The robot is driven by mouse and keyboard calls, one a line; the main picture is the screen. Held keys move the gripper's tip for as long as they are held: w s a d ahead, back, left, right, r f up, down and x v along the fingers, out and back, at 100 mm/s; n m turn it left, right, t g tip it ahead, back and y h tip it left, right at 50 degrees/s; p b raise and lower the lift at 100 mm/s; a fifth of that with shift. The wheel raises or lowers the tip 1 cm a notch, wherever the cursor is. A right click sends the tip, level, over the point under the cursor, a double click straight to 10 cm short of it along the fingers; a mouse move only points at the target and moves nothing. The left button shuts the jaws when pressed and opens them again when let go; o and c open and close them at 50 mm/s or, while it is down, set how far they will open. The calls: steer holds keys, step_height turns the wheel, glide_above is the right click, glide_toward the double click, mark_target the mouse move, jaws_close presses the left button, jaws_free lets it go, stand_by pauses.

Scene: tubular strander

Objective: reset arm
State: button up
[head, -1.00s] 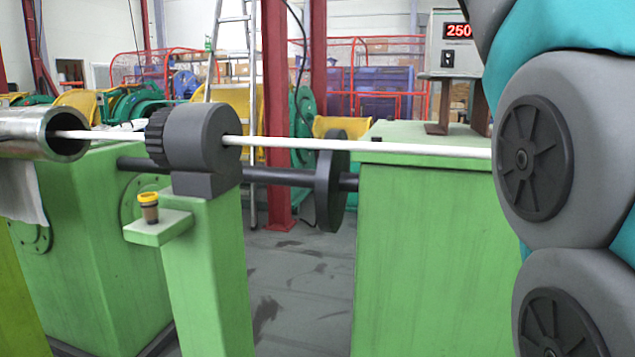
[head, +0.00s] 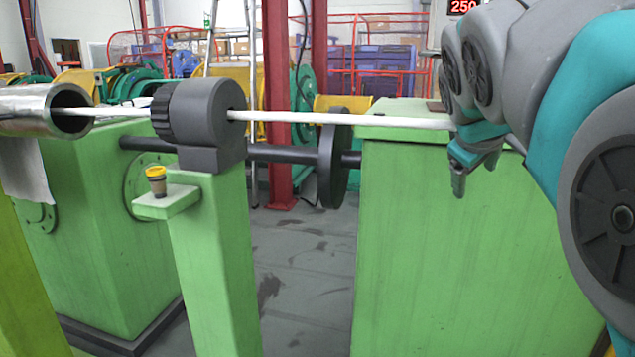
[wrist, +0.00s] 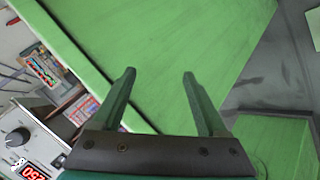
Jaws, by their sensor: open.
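My gripper (head: 459,175) shows in the head view at the right, hanging in front of the right green machine box (head: 440,250), just below the white cable. In the wrist view my gripper (wrist: 160,75) is open, its two fingers apart with nothing between them. Behind the fingers is a green surface (wrist: 200,35). My grey and teal arm fills the right side of the head view and hides part of the box and the cable's right end.
The white cable (head: 290,117) runs from a steel tube (head: 45,108) through a dark round die holder (head: 205,115) on a green post. A yellow-rimmed cup (head: 156,182) stands on the post's small shelf. A control box with a red display (wrist: 35,165) is at the lower left of the wrist view.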

steer(key=s+a+f+m+g+y, duration=0.1)
steer(key=s+a+f+g, duration=0.15)
steer(key=s+f, duration=0.55)
steer(key=s+a+f+m+g+y, duration=0.1)
steer(key=s+a+f+g, duration=0.3)
steer(key=f, duration=0.8)
steer(key=s+a+f+m+g+y, duration=0.1)
steer(key=s+a+f, duration=0.1)
steer(key=s+f, duration=0.5)
steer(key=s+a+f+m+g+y, duration=0.1)
steer(key=s+f, duration=0.5)
steer(key=s, duration=0.6)
steer(key=shift+a+f+m+g+y, duration=0.35)
steer(key=shift+a+m+g, duration=0.2)
steer(key=shift+g, duration=0.2)
